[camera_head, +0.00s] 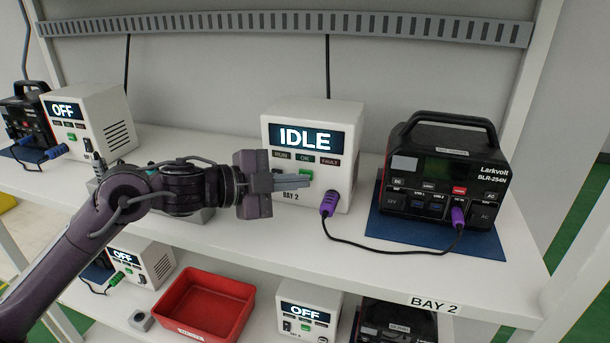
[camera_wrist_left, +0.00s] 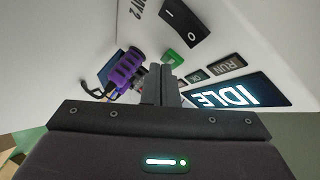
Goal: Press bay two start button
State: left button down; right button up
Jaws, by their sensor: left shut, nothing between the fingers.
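The white bay 2 unit (camera_head: 350,118) stands on the upper shelf, its screen (camera_head: 303,137) reading IDLE. Its green button (camera_head: 306,174) shows just by my left gripper's fingertips (camera_head: 306,182). My left gripper is shut and empty, reaching in from the left across the unit's front. In the left wrist view the fingertips (camera_wrist_left: 165,76) point at the panel close to the green button (camera_wrist_left: 171,57); I cannot tell whether they touch. A black rocker switch (camera_wrist_left: 184,20) sits beside the button there. My right gripper is not in view.
A purple plug (camera_head: 329,203) is in the unit, its cable running to the black Larkvolt power station (camera_head: 445,165) on a blue mat (camera_head: 400,232). Another unit (camera_head: 95,115) at left reads OFF. A red bin (camera_head: 205,305) sits on the lower shelf.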

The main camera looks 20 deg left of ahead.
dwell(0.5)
pick_arm(q)
jog(key=shift+s+f, duration=0.1)
jog(key=shift+s, duration=0.4)
jog(key=shift+s+f+b, duration=0.1)
jog(key=shift+s+b, duration=0.55)
jog(key=shift+b, duration=0.1)
jog(key=s+b, duration=0.2)
jog(key=s, duration=0.1)
jog(key=shift+s+a, duration=0.1)
jog(key=shift+s, duration=0.2)
jog(key=shift+s+b, duration=0.55)
jog(key=shift+r, duration=0.2)
